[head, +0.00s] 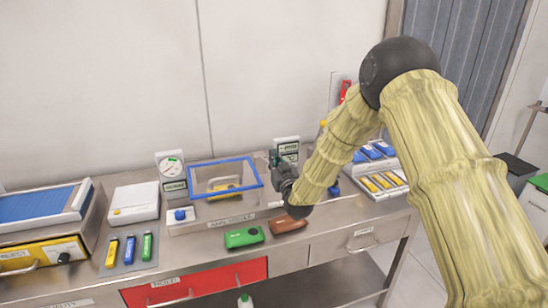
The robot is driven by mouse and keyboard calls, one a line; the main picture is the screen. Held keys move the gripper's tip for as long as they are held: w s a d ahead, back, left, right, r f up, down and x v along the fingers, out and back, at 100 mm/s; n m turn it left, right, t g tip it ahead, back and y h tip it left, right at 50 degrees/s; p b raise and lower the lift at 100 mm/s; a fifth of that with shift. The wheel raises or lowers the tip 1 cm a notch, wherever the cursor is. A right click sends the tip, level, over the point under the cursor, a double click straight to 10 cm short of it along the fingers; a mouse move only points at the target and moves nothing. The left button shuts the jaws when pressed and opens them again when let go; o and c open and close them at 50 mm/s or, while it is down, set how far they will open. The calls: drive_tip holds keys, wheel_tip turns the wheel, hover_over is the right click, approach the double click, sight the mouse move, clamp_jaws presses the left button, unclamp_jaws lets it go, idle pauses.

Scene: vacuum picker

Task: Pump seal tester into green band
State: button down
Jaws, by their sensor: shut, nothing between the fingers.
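The seal tester is a clear box with a blue rim (225,178) on a grey base at the middle of the bench. A yellow item (224,191) lies inside it. A round white gauge (171,166) with a green area stands behind and left of the box; its needle is too small to read. A blue knob (180,214) sits at the box's left. My gripper (274,160) is shut and empty beside the box's right rim. I cannot tell whether it touches the tester. My wrist hides part of the tester's right side.
A green case (243,237) and a brown case (288,223) lie in front of the tester. A white box (134,202) and several coloured tubes on a pad (128,252) are at left. A tray of blue and yellow items (382,168) is right, partly behind my arm. A red drawer (195,284) is below.

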wheel_tip(320, 180, down, 7)
drive_tip(key=s+t+b, duration=0.1)
drive_tip(key=s+b, duration=0.1)
drive_tip(key=b, duration=0.7)
drive_tip(key=shift+d+f, duration=0.15)
drive_tip(key=shift+d, duration=0.2)
drive_tip(key=r+b+v, duration=0.2)
drive_tip(key=v, duration=0.7)
drive_tip(key=shift+s+f, duration=0.2)
drive_tip(key=shift+s, duration=0.2)
drive_tip(key=shift+d, duration=0.1)
